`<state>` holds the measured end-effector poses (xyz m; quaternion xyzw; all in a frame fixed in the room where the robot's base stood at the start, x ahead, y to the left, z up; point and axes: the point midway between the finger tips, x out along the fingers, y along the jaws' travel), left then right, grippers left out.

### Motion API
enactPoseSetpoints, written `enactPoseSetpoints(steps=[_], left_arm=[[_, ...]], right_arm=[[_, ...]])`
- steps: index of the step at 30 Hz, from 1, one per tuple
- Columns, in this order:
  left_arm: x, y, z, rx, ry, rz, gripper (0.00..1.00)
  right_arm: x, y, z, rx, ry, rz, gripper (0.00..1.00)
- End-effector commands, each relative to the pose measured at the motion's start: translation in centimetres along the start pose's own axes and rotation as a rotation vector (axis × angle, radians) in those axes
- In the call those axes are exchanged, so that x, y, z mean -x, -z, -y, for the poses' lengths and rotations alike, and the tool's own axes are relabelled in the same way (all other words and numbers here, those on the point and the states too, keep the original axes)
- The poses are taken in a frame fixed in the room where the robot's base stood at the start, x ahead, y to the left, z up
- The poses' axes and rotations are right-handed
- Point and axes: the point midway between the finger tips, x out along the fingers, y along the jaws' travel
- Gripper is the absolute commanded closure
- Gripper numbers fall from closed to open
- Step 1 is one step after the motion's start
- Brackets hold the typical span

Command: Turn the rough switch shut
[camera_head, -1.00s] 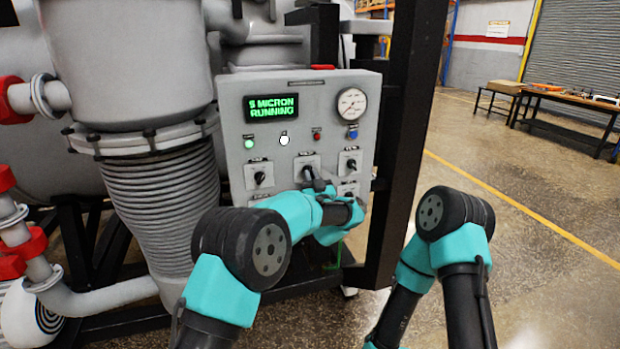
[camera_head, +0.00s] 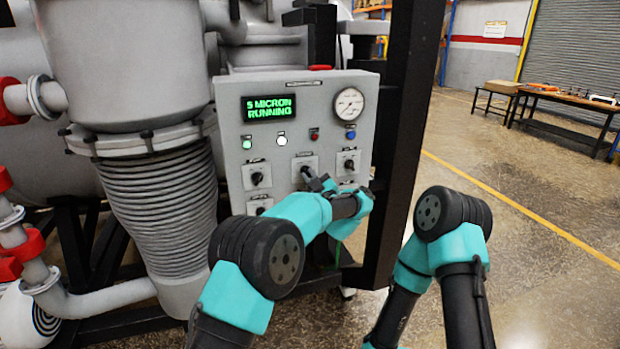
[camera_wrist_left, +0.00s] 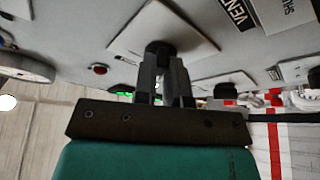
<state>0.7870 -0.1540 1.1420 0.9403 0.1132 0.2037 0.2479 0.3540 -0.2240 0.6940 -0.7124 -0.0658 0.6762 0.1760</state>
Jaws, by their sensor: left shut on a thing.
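The grey control panel (camera_head: 232,130) carries several dark rotary switches on light plates. My left gripper (camera_head: 311,175) is at the upper middle switch (camera_head: 303,163). In the left wrist view its fingers (camera_wrist_left: 164,82) are closed on that switch's dark knob (camera_wrist_left: 160,50). I cannot read this switch's label, so I cannot tell whether it is the rough switch. Another switch (camera_head: 257,178) is to its left and one (camera_head: 348,163) to its right. My left wrist partly hides the lower row. My right gripper is out of view.
The green display (camera_head: 268,108) reads about 5 micron, running. A dial gauge (camera_head: 349,104) is at the panel's upper right. A black frame post (camera_head: 400,130) stands just right of the panel. A ribbed bellows (camera_head: 160,205) is left. Open floor lies right.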

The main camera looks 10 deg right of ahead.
Motion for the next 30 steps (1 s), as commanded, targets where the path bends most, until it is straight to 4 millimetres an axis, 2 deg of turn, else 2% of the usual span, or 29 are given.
enactPoseSetpoints(steps=[1,7,8,15,30], left_arm=[[-0.56,0.58,-0.16,0.007,-0.004,-0.009,1.00],[-0.58,0.60,-0.15,0.007,-0.003,-0.010,1.00],[-0.59,0.61,-0.15,0.007,-0.003,-0.010,0.85],[-0.63,0.60,0.00,0.006,0.000,-0.011,0.63],[-0.28,0.23,0.05,0.002,0.001,-0.005,0.63]], right_arm=[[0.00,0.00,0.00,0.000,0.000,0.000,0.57],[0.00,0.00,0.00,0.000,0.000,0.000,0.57],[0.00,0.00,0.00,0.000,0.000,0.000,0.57],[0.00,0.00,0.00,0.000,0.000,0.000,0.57],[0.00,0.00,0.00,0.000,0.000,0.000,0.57]])
